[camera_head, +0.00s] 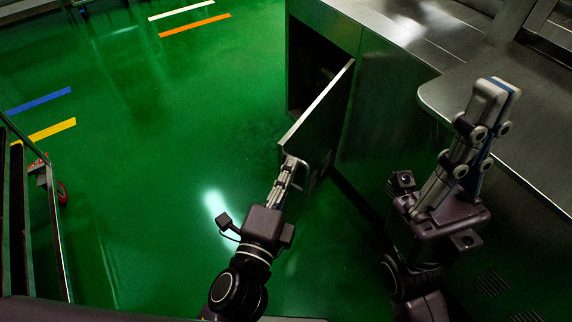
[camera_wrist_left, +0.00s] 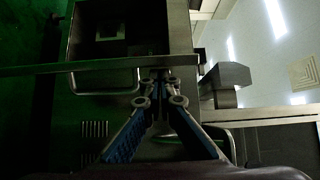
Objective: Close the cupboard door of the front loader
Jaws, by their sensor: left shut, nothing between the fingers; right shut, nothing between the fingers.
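The cupboard door (camera_head: 322,120) of the steel front loader (camera_head: 385,95) stands open, swung out from the dark cupboard opening (camera_head: 303,75). My left gripper (camera_head: 293,162) is shut and empty, with its fingertips close to the free end of the door. I cannot tell if they touch it. In the left wrist view the door's edge (camera_wrist_left: 95,66) runs across the picture, with a bar handle (camera_wrist_left: 105,92) below it. The shut left fingertips (camera_wrist_left: 160,75) are close to that edge. My right gripper (camera_head: 495,88) is shut and empty, raised over the machine side at the right.
A steel worktop (camera_head: 520,110) with a rounded corner lies near my right gripper. A dark railed frame (camera_head: 50,220) stands at the left. The green floor (camera_head: 170,130) left of the door is clear apart from coloured floor stripes.

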